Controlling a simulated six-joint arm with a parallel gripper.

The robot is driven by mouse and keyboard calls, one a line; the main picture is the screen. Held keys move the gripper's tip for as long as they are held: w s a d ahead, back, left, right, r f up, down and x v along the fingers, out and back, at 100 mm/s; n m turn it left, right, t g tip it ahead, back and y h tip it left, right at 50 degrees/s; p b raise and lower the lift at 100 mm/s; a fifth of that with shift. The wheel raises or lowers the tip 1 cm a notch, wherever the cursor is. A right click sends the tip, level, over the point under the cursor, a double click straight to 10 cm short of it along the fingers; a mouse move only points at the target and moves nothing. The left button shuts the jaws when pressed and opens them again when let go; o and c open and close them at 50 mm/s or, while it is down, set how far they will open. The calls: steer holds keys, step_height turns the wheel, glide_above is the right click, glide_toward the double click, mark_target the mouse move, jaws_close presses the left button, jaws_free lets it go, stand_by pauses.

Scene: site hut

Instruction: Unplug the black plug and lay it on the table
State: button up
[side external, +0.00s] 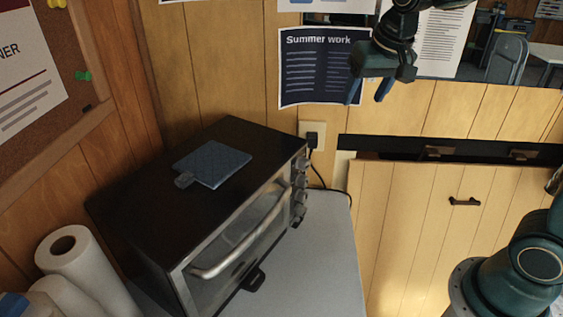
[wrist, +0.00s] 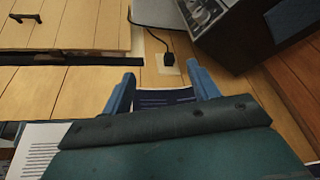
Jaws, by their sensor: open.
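The black plug (side external: 312,138) sits in the pale wall outlet (side external: 306,128), to the right of the toaster oven. Its black cord (side external: 318,175) hangs down to the grey table (side external: 335,240). In the wrist view the plug (wrist: 169,59) shows beyond the fingertips, on the outlet plate (wrist: 167,70). My gripper (side external: 367,93) is open and empty, in front of the "Summer work" poster, above and to the right of the plug and apart from it. Its two blue fingers (wrist: 160,78) show in the wrist view.
The black toaster oven (side external: 120,190) stands on the table, with a blue cloth-like square (side external: 212,163) on top. Paper rolls (side external: 85,268) stand at the lower left. A dark rail (side external: 400,149) runs along the wall right of the outlet. The table's right strip is bare.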

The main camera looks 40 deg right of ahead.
steer(key=w+d+f+m+g, duration=0.1)
steer(key=w+f, duration=0.2)
steer(key=w, duration=0.2)
steer(key=w+d+f+m, duration=0.1)
steer(key=w+f, duration=0.2)
steer(key=w, duration=0.2)
steer(key=m+h, duration=0.1)
steer(key=m, duration=0.1)
glide_toward(312, 136)
steer(key=shift+w+d+f+g, duration=0.3)
steer(key=shift+w+d+f, duration=0.15)
steer(key=shift+w, duration=0.25)
steer(key=shift+f, duration=0.2)
steer(key=shift+x, duration=4.3)
jaws_close()
steer(key=shift+s+a, duration=0.35)
steer(key=shift+s, duration=0.05)
steer(key=shift+s+a, duration=0.75)
